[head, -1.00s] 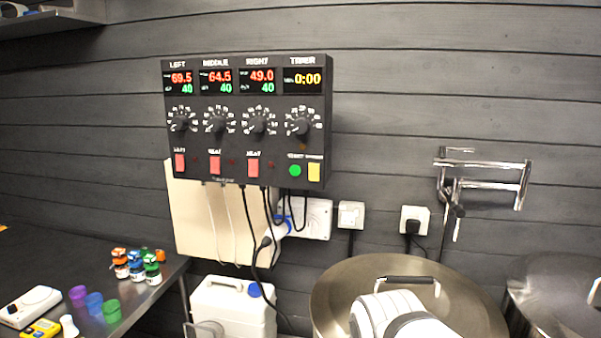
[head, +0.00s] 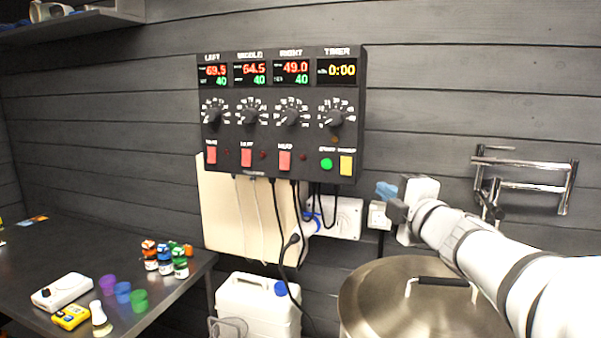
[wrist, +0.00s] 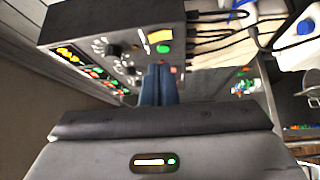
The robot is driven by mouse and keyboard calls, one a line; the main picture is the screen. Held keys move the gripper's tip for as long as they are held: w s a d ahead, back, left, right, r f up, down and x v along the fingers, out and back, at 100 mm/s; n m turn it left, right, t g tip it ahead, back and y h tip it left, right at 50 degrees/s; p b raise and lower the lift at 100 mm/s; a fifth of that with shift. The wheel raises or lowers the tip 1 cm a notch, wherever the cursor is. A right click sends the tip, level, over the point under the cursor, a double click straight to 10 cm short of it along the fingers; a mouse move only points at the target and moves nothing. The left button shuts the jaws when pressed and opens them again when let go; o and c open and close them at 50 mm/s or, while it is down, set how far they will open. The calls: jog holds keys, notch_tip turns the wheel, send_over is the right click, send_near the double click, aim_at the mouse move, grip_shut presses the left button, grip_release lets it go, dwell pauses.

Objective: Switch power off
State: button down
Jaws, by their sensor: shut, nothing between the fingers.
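The dark control box (head: 225,134) hangs on the wall with lit displays, dials, three red rocker switches (head: 246,157), a green button (head: 326,164) and a yellow button (head: 346,165). Below it is a white wall socket unit (head: 347,218) with a blue plug (head: 313,218). A smaller white wall fitting (head: 378,216) sits to its right, partly behind my gripper (head: 386,190). My gripper has blue fingertips, is shut and empty, and appears right of and below the box. In the wrist view the fingers (wrist: 158,84) point towards the box's button end (wrist: 120,22); contact cannot be told.
Black cables (head: 282,225) hang below the box, over a cream board (head: 225,215). A large steel lidded pot (head: 385,300) stands below my arm. A bench (head: 60,245) holds small jars and cups. A metal wall bracket (head: 530,186) is at right.

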jog(key=shift+s+a+r+n+g+y, duration=0.15)
jog(key=shift+a+n+y, duration=0.25)
jog(key=shift+n+y, duration=0.45)
jog(key=shift+a+r+n+g+y, duration=0.15)
jog(key=shift+a+n+y, duration=0.2)
jog(key=shift+n+y, duration=0.45)
jog(key=p, duration=0.3)
send_near(342, 161)
jog(key=w+a, duration=0.2)
jog(key=a, duration=0.2)
jog(key=shift+w+d+r+p, duration=0.1)
jog(key=shift+w+d+p, duration=0.25)
jog(key=shift+w, duration=0.5)
jog(key=shift+w+d+r+p, duration=0.2)
jog(key=shift+w+d, duration=0.25)
jog(key=shift+w, duration=0.4)
